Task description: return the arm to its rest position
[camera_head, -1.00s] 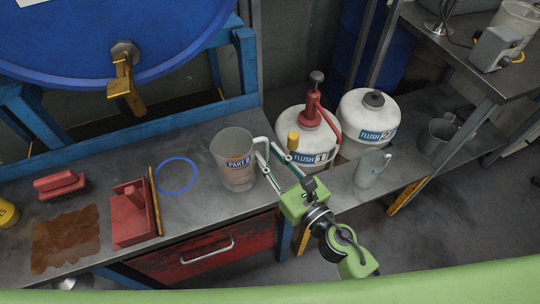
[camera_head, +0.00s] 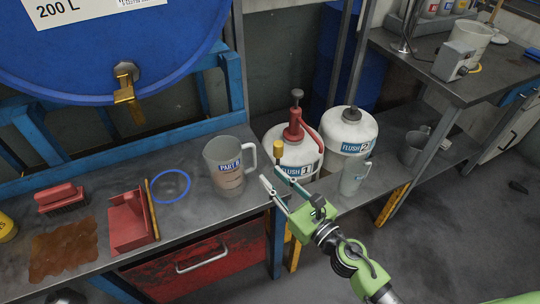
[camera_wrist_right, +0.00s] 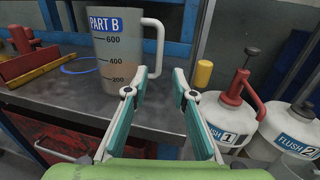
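My right gripper (camera_head: 280,178) is open and empty, in front of and just right of the PART B jug. Its two fingers (camera_wrist_right: 159,90) stand apart in the right wrist view, with nothing between them. The clear PART B jug (camera_head: 229,176) stands upright on the bench, its handle to the right, with some contents low inside; it also shows in the right wrist view (camera_wrist_right: 116,68). The fingers look apart from the handle. My left gripper is in neither view.
FLUSH 1 (camera_head: 291,158) and FLUSH 2 (camera_head: 349,132) containers stand behind the gripper, beside a grey jug (camera_head: 354,178). On the bench (camera_head: 188,221) are a blue ring (camera_head: 171,202), red dustpan (camera_head: 127,226), brush (camera_head: 60,199) and brown spill (camera_head: 64,251). A blue drum (camera_head: 170,50) overhangs the back.

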